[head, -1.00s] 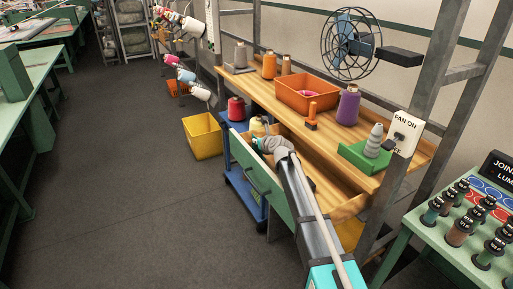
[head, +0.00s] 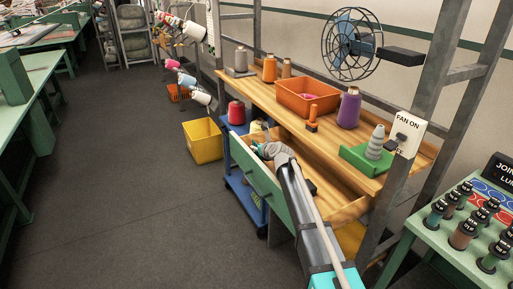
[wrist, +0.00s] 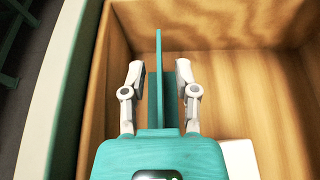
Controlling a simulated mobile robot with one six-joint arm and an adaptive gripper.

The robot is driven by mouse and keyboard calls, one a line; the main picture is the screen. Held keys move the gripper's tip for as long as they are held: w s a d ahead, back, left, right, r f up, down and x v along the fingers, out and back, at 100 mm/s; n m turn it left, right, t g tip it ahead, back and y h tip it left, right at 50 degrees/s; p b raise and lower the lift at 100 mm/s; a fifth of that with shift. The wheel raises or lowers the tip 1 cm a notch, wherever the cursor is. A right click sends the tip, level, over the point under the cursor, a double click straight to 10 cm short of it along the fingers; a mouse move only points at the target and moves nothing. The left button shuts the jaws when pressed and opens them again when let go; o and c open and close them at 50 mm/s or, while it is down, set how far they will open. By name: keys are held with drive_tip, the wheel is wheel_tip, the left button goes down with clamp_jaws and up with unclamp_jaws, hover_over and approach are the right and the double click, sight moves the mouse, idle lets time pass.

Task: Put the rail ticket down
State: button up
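My gripper (wrist: 159,80) points down into an open wooden drawer with a green front (head: 256,172); the drawer's inside (wrist: 235,85) fills most of the wrist view. Its two pale fingers are apart. A thin teal card-like piece (wrist: 159,50), seen edge-on and likely the rail ticket, stands upright between them. A gap shows on each side of it, so neither finger seems to press on it. Whether it touches the drawer floor I cannot tell. In the head view my gripper (head: 267,151) is small and the ticket cannot be made out clearly.
A white item (wrist: 238,158) lies in the drawer to the right of my gripper. Above the drawer, the wooden bench (head: 330,140) carries an orange bin (head: 306,97), a green tray (head: 362,160) and yarn cones. A blue cart (head: 244,192) stands beside the drawer. The floor at left is clear.

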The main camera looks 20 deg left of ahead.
drive_tip(key=shift+r, duration=0.1)
idle(0.3)
drive_tip(key=shift+d+r, duration=0.1)
drive_tip(key=shift+r, duration=0.05)
drive_tip(key=p+v, duration=0.5)
drive_tip(key=v, duration=0.6)
drive_tip(key=shift+s+d, duration=0.3)
drive_tip(key=shift+s, duration=0.05)
idle(0.9)
drive_tip(key=shift+c, duration=0.3)
